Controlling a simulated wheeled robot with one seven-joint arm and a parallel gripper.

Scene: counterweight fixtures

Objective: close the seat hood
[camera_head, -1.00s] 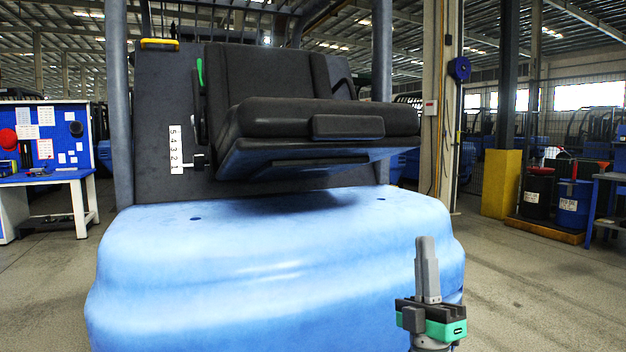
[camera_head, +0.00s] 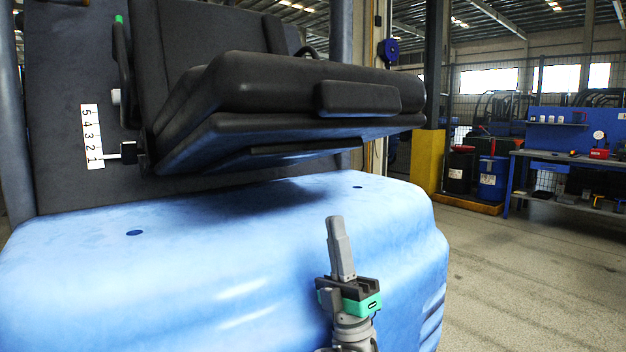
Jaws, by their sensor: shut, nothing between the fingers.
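The seat hood (camera_head: 270,140) is the dark panel under the black seat (camera_head: 290,85). It is raised, with a gap between its underside and the blue counterweight body (camera_head: 230,230). A numbered scale (camera_head: 91,136) from 5 at the top to 1 at the bottom is on the dark back panel, with a small pointer (camera_head: 127,152) level with the 1. My gripper (camera_head: 339,222) points up in front of the blue body, below the seat's front edge. Its fingers are together with nothing between them, apart from the hood.
A yellow post (camera_head: 428,160), dark and blue drums (camera_head: 492,178) and a workbench (camera_head: 570,160) stand at the back right. The floor (camera_head: 525,265) to the right of the blue body is clear. A green-tipped lever (camera_head: 121,45) stands left of the seat.

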